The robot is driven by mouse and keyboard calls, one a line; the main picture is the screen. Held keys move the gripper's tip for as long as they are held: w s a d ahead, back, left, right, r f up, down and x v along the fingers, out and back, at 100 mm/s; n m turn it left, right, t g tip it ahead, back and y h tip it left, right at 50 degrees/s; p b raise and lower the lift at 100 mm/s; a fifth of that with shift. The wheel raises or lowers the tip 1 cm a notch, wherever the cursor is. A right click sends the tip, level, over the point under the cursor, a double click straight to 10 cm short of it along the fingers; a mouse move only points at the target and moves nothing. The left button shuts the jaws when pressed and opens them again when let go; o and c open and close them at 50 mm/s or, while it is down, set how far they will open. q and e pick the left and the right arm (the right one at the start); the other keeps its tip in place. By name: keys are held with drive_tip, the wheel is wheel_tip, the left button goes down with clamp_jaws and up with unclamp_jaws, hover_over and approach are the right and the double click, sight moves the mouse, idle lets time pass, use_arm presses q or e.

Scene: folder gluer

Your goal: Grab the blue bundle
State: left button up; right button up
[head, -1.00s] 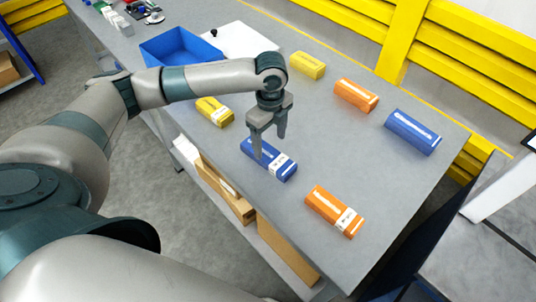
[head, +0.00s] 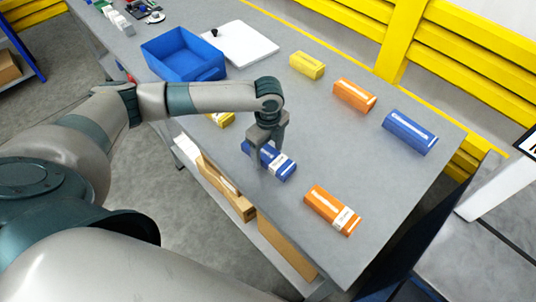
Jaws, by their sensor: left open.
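A blue bundle (head: 283,167) with a white band lies flat on the grey table, nearer my side. My left gripper (head: 267,155) is open and low over this bundle, hiding part of it. Its fingers appear to straddle the bundle; I cannot tell whether they touch it. A second blue bundle (head: 410,132) lies at the right end of the table, away from the gripper. My right gripper is not in view.
An orange bundle (head: 332,210) lies to the right, nearer the front edge. Another orange bundle (head: 354,95) and a yellow bundle (head: 307,65) lie farther back. My arm partly hides a second yellow bundle (head: 222,119). A blue bin (head: 170,62) and white board (head: 240,43) stand behind.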

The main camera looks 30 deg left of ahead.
sight(270, 155)
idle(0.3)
use_arm(q)
drive_tip(key=c, duration=1.3)
drive_tip(key=shift+r, duration=0.1)
drive_tip(key=shift+r+b, duration=0.55)
drive_tip(key=shift+r, duration=0.25)
drive_tip(key=shift+d+r+b, duration=0.2)
drive_tip(key=shift+r+b, duration=0.1)
drive_tip(key=shift+r, duration=0.35)
drive_tip(key=shift+d+r+b, duration=0.15)
drive_tip(key=shift+r+b, duration=0.15)
drive_tip(key=shift+r, duration=0.3)
drive_tip(key=s+d+r+b, duration=0.1)
drive_tip(key=d+r, duration=0.1)
drive_tip(key=d, duration=0.1)
drive_tip(key=s+d+r+b, duration=0.1)
drive_tip(key=s+d+r, duration=0.1)
drive_tip(key=d, duration=0.1)
drive_tip(key=s+d+r, duration=0.1)
drive_tip(key=d+r, duration=0.1)
drive_tip(key=d, duration=0.2)
drive_tip(key=shift+s+r+b, duration=0.3)
drive_tip(key=shift+r+b, duration=0.1)
